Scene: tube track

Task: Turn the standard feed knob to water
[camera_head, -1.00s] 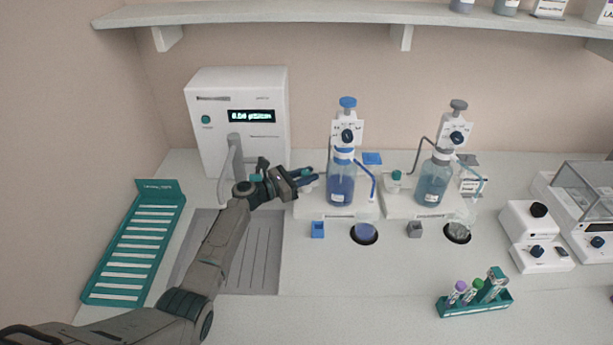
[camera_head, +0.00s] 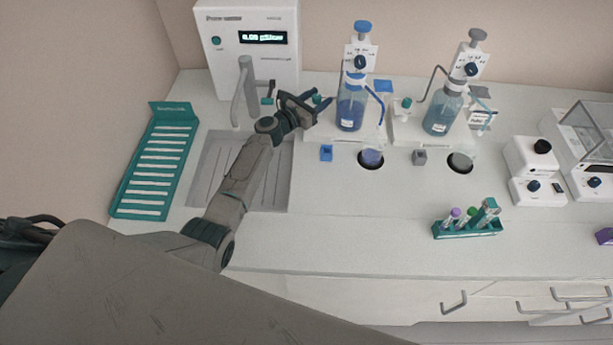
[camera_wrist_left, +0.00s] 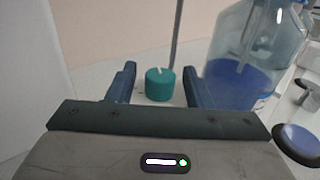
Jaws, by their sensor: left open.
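A teal knob with a white pointer mark (camera_wrist_left: 159,84) stands on the base left of the blue bottle (camera_head: 350,108). In the left wrist view it sits between the spread fingers of my left gripper (camera_wrist_left: 160,85), apart from both. The pointer mark points away from the gripper, slightly left. In the head view my left gripper (camera_head: 318,108) is open beside that bottle and partly hides the knob. I cannot read which is the standard feed. My right gripper is out of view.
A white unit with a lit display (camera_head: 250,50) stands behind my left arm. A teal rack (camera_head: 155,160) lies left. A small tube rack (camera_head: 467,229) stands front right. The counter in front of the bottles is mostly clear.

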